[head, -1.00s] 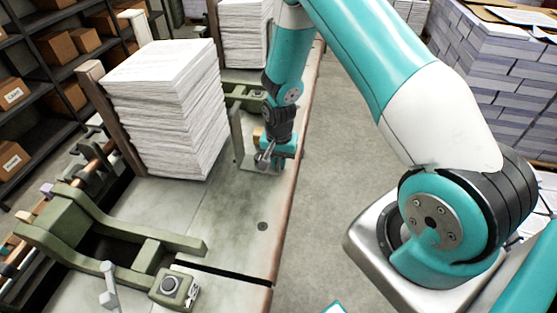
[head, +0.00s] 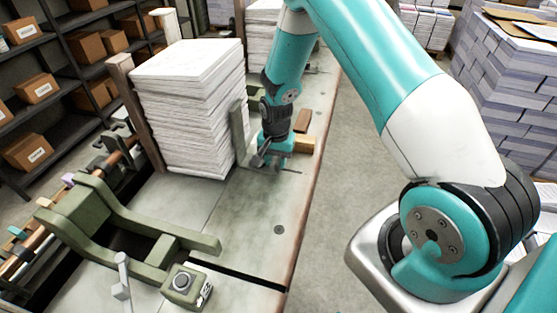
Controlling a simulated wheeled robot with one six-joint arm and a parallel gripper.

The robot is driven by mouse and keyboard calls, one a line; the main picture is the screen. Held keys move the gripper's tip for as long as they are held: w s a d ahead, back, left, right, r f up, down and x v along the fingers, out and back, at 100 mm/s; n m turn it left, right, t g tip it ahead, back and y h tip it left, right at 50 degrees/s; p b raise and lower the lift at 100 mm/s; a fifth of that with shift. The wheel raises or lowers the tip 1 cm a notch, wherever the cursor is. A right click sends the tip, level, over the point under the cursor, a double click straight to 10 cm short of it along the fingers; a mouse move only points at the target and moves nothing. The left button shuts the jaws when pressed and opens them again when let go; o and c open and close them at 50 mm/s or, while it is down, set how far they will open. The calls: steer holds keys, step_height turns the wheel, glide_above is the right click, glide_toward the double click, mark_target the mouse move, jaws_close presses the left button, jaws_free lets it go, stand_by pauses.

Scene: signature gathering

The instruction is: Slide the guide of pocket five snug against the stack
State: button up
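A tall stack of white paper (head: 190,115) stands on the bench, leaning on a brown post at its left. A green upright guide plate (head: 238,132) stands at the stack's right side, overlapping its right edge in this view. I cannot tell whether they touch along the whole face. My gripper (head: 266,158) points down low over the bench, just right of the guide, at or very near it. Its fingers are small and partly hidden, so whether they are open or shut is unclear. No pocket number is readable.
A tan block (head: 304,144) and a brown block (head: 303,121) lie right of my gripper near the bench edge. A green frame (head: 150,235) with a lever and a button box (head: 187,284) is in front. Another paper stack (head: 262,30) stands behind. Bare bench lies in front of my gripper.

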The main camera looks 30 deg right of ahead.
steer(key=shift+s, duration=0.1)
stand_by(0.3)
step_height(320, 180, up, 17)
steer(key=b, duration=0.4)
steer(key=shift+r, duration=0.2)
steer(key=shift+d, duration=0.1)
steer(key=s+a+r+n+y+b, duration=0.2)
steer(key=s+a+n, duration=0.6)
steer(key=s, duration=0.4)
steer(key=s+a+r+n+y+b, duration=0.1)
steer(key=s+a+r+n+y, duration=0.1)
steer(key=s+a+n, duration=0.7)
steer(key=s+r, duration=0.1)
steer(key=s, duration=0.3)
steer(key=shift+s+a+r+b, duration=0.3)
steer(key=shift+a+r+b, duration=0.1)
